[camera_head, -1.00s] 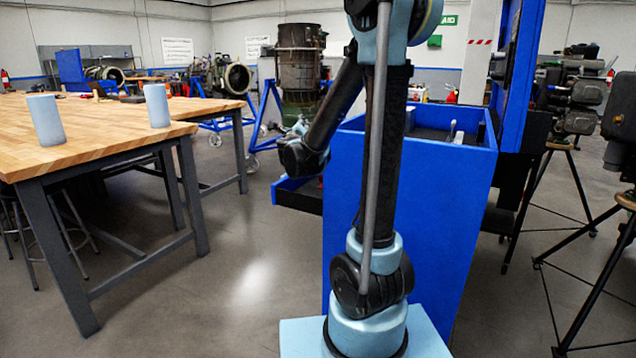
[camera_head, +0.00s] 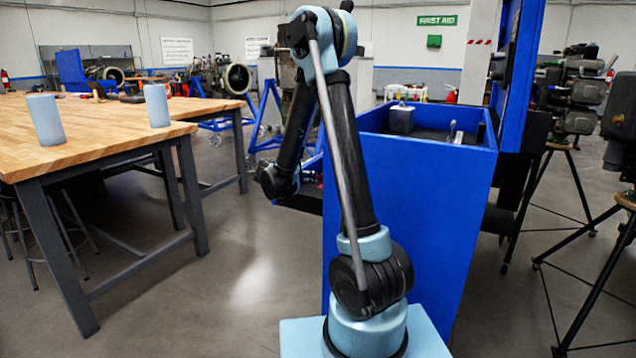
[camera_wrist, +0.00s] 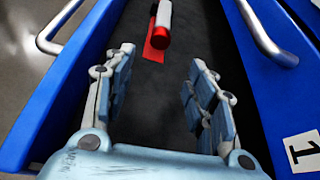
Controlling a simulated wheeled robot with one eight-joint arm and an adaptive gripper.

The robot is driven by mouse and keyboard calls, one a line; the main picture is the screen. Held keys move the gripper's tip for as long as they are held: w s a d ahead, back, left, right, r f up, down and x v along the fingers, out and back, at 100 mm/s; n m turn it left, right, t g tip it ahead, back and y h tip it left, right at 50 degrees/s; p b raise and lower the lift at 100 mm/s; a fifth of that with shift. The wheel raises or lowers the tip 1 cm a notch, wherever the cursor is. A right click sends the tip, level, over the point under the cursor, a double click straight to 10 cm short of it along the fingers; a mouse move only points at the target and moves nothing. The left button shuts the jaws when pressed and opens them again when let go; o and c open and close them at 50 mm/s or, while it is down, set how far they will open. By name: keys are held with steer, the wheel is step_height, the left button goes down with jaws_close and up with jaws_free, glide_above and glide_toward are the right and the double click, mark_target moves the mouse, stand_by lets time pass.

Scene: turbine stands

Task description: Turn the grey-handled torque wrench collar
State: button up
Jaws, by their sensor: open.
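In the wrist view my gripper (camera_wrist: 162,66) is open and empty, its two fingers wide apart over the dark floor of a blue drawer. Beyond the fingertips lies a rod-like tool (camera_wrist: 162,24) with a pale grey-white part and a red rounded end, probably the torque wrench. The top edge of the picture cuts it off. A flat red patch (camera_wrist: 154,50) shows beside and under it. The tool is apart from both fingers. In the head view my arm reaches down to the open drawer (camera_head: 298,203); my gripper and the tool do not show there.
The drawer's blue walls (camera_wrist: 68,85) run close along both sides of my gripper. The blue cabinet (camera_head: 425,210) stands behind my arm. A wooden workbench (camera_head: 95,135) is at the left.

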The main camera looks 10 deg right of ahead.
steer(key=x, duration=1.4)
steer(key=shift+c, duration=0.3)
steer(key=shift+a, duration=0.1)
steer(key=c, duration=1)
